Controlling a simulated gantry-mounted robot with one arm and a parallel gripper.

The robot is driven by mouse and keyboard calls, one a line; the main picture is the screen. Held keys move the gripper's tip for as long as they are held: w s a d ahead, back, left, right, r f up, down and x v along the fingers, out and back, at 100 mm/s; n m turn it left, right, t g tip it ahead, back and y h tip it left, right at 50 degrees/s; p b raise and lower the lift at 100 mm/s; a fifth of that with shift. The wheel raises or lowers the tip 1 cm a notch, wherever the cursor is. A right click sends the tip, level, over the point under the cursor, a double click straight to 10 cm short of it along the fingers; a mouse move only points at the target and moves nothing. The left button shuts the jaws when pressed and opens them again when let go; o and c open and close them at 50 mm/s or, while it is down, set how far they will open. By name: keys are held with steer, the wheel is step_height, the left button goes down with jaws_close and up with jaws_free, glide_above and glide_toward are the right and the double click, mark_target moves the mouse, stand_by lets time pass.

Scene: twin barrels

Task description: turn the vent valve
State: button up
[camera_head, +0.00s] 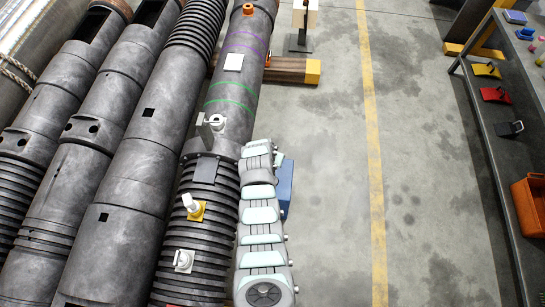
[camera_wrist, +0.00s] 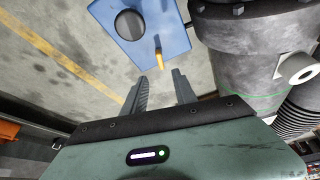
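In the wrist view a blue panel (camera_wrist: 172,28) carries a dark round knob (camera_wrist: 130,25) and a small yellow lever (camera_wrist: 159,60) at its near edge. I cannot tell for sure which fitting is the vent valve. My gripper (camera_wrist: 160,75) is open, with a gap between its two dark fingers and nothing held. The lever lies just beyond the fingertips, seemingly apart from them. In the head view the blue panel (camera_head: 286,187) shows partly behind my arm, right of the barrel. My gripper's fingers are hidden there.
The nearest dark barrel (camera_head: 235,95) bears several white fittings, one on a yellow base (camera_head: 197,212). More barrels lie to the left. A shelf with an orange bin (camera_head: 530,205) stands at the right. The floor (camera_head: 335,190) between is clear, with a yellow line.

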steer(key=shift+r, duration=0.15)
